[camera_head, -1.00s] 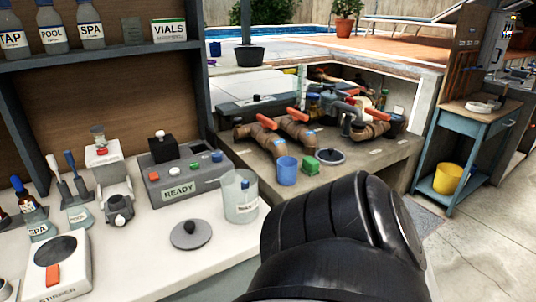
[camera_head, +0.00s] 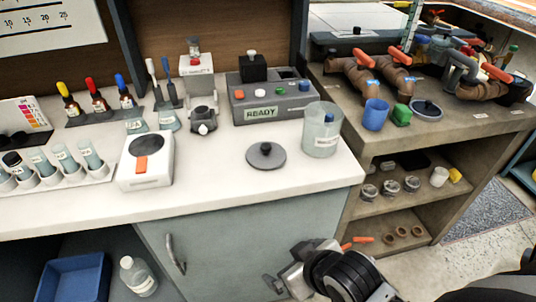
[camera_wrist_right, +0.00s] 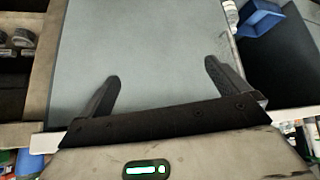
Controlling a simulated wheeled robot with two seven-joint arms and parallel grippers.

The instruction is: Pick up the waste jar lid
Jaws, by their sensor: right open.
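The waste jar lid, a grey disc with a dark knob (camera_head: 266,155), lies flat on the white counter. It is just left of the clear waste jar (camera_head: 322,131), which stands open with a label on its front. My right gripper (camera_head: 284,264) is low in front of the grey cabinet, below the counter's edge and apart from the lid. In the right wrist view its two dark fingers (camera_wrist_right: 163,72) are spread with nothing between them, facing the grey cabinet door. The lid does not show in that view. My left gripper is not in view.
Behind the lid stands the READY box (camera_head: 272,99); the stirrer (camera_head: 146,160) is to its left. The counter in front of the lid is clear.

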